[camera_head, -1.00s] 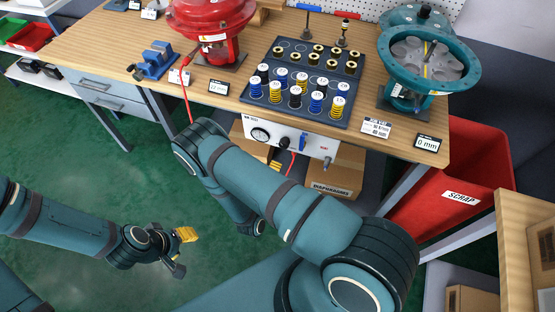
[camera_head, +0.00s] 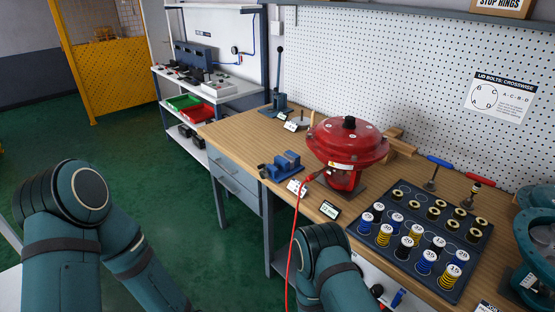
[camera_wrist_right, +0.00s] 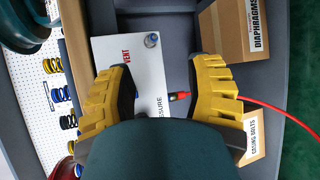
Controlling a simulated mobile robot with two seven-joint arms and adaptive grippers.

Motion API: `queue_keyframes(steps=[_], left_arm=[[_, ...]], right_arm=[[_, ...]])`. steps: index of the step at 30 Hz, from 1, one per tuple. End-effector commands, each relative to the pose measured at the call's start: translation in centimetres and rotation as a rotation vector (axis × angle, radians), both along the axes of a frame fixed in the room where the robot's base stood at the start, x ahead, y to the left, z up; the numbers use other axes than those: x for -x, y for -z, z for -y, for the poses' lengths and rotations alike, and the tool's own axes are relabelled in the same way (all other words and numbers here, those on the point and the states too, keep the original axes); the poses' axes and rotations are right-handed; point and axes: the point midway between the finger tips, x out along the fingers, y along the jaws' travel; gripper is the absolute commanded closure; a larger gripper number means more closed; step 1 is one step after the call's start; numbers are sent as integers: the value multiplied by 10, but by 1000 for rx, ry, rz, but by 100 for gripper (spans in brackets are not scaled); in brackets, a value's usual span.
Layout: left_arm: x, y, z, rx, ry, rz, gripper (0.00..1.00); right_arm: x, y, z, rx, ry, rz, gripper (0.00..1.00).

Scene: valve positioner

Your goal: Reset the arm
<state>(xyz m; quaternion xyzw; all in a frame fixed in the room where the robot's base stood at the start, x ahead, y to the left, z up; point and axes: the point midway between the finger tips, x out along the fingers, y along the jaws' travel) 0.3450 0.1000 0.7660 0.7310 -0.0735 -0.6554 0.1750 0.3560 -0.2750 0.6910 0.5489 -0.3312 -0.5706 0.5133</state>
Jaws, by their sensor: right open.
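My left arm (camera_head: 75,215) enters the head view from the left, bent at a joint; its gripper is out of frame. My right arm (camera_head: 325,260) shows at the bottom centre in front of the bench, and its gripper is hidden in that view. In the right wrist view my right gripper (camera_wrist_right: 166,68) is open, with its yellow-padded fingers spread wide and nothing held. Beyond the fingers is a white panel box (camera_wrist_right: 145,62) marked VENT, with a red hose end (camera_wrist_right: 180,96) at its right side.
The wooden bench (camera_head: 235,135) holds a red actuator (camera_head: 347,145), a blue vise (camera_head: 283,165), a dark spring tray (camera_head: 440,215) and a teal valve housing (camera_head: 535,250) at right. A red hose (camera_head: 292,245) hangs over the front edge. Green floor (camera_head: 165,175) is clear at left.

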Motion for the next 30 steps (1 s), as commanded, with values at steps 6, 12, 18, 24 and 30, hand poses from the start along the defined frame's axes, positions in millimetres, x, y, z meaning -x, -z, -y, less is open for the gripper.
queue_keyframes(steps=[6,12,18,24,30], left_arm=[[0,0,0,0,0,0,54],[0,0,0,0,0,0,54],[0,0,0,0,0,0,54],[0,0,0,0,0,0,54],[0,0,0,0,0,0,54]], right_arm=[[103,4,-41,-460,458,-414,48],[127,-8,-126,-1033,634,-495,48],[82,-36,-184,-1504,574,-255,48],[29,-64,-185,-1653,420,55,48],[11,-74,-175,-1653,350,176,48]])
